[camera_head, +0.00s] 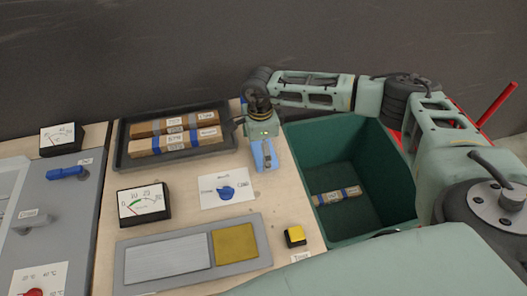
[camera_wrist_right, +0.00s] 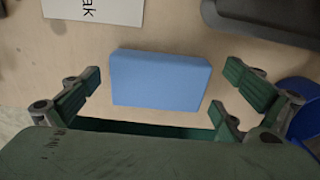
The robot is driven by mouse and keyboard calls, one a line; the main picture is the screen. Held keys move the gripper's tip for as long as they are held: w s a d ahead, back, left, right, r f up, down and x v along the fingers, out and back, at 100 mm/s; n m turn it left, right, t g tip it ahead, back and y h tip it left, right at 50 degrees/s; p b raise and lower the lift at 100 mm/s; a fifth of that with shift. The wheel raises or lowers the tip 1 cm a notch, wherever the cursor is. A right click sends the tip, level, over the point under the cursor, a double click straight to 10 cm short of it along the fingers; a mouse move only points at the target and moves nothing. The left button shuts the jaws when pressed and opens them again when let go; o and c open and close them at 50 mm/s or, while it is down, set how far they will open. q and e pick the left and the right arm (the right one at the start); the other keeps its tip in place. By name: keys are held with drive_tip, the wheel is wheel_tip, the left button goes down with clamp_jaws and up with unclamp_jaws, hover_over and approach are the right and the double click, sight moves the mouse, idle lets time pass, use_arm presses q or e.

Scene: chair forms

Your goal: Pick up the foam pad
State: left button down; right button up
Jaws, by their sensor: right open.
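The foam pad is a plain light blue block (camera_wrist_right: 160,81) lying flat on the wooden tabletop in the right wrist view. In the head view the blue pad (camera_head: 264,157) shows just below my right gripper (camera_head: 262,143), partly hidden by it. My right gripper points down over the pad. In the wrist view its green fingers (camera_wrist_right: 162,78) are wide open, one to each side of the pad, with gaps between; it holds nothing. My left gripper is not in view.
A green bin (camera_head: 374,199) with a taped bundle (camera_head: 336,196) inside stands right of the pad. A dark tray (camera_head: 124,156) with two taped bundles lies to the left. A card with a blue knob (camera_head: 226,192), a meter (camera_head: 143,203) and a metal plate (camera_head: 167,259) are nearer.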

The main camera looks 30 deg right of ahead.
drive_tip(key=c, duration=0.8)
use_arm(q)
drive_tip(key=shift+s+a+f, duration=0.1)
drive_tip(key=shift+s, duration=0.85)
use_arm(e)
drive_tip(key=shift+o, duration=0.2)
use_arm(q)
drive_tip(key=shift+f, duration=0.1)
use_arm(e)
drive_tip(key=shift+r, duration=0.15)
drive_tip(key=shift+r, duration=0.2)
drive_tip(key=r, duration=0.1)
drive_tip(key=r+b, duration=0.2)
drive_tip(key=shift+s+d+r, duration=0.3)
drive_tip(key=shift+s+r, duration=0.05)
drive_tip(key=shift+s, duration=0.05)
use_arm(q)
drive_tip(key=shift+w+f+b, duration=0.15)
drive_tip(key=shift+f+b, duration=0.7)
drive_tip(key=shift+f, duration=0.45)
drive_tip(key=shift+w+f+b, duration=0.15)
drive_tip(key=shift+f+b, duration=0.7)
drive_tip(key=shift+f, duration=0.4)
use_arm(e)
drive_tip(key=s+d+r, duration=0.6)
drive_tip(key=s, duration=0.3)
drive_tip(key=shift+r, duration=0.35)
